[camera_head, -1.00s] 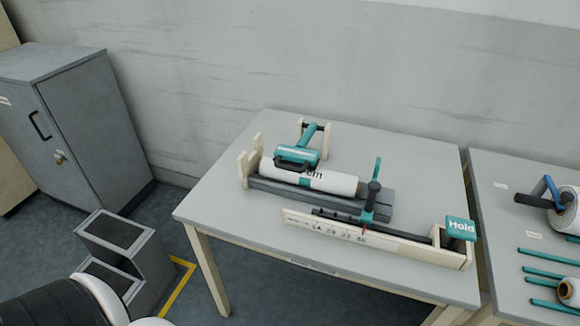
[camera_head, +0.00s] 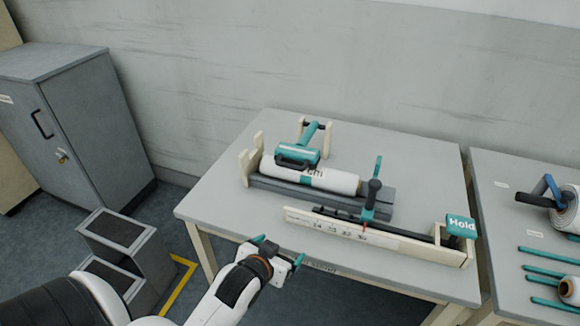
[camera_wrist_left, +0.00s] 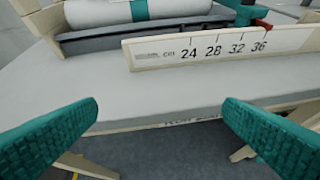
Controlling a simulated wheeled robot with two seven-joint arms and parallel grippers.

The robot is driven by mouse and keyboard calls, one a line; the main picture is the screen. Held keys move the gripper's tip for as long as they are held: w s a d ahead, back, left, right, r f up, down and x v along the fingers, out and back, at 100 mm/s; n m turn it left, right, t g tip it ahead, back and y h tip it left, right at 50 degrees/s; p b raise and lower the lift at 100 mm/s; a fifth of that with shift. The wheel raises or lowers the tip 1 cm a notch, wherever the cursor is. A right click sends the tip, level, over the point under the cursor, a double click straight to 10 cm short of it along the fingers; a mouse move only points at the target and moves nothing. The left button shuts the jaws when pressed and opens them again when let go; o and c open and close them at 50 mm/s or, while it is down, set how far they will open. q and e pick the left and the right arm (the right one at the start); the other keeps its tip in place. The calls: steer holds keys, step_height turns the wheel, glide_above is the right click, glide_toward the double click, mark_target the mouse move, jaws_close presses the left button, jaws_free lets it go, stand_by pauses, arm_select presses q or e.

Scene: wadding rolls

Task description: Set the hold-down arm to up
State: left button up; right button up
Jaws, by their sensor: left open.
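The teal hold-down arm (camera_head: 301,151) is hinged on a cream frame at the back of the table. It appears lowered, its teal block and black handle (camera_head: 292,164) over the white roll (camera_head: 335,180) in the grey cradle (camera_head: 265,184). My left gripper (camera_head: 278,250) is open and empty, by the table's front edge, in front of and below the arm. In the left wrist view both teal fingers stand wide apart (camera_wrist_left: 160,106), with the roll (camera_wrist_left: 95,12) beyond them at the top. The hold-down arm is not clearly seen there. My right gripper is out of view.
A cream scale rail (camera_head: 330,226) lies between my left gripper and the cradle. A teal upright with a black knob (camera_head: 373,187) and a teal "Hold" plate (camera_head: 461,227) stand at the right. The table's left side (camera_head: 215,190) is clear. A second table (camera_head: 500,215) adjoins.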

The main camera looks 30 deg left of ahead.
mark_target(290, 167)
arm_select(q)
steer(key=w+a+r+n+t+y, duration=0.2)
steer(key=w+a+r+t+y, duration=0.1)
steer(key=w+a+r+t, duration=0.4)
steer(key=shift+g, duration=0.4)
steer(key=x, duration=1.2)
steer(key=shift+w+d+r+p, duration=0.3)
steer(key=shift+d+r+p, duration=0.05)
steer(key=shift+p, duration=0.05)
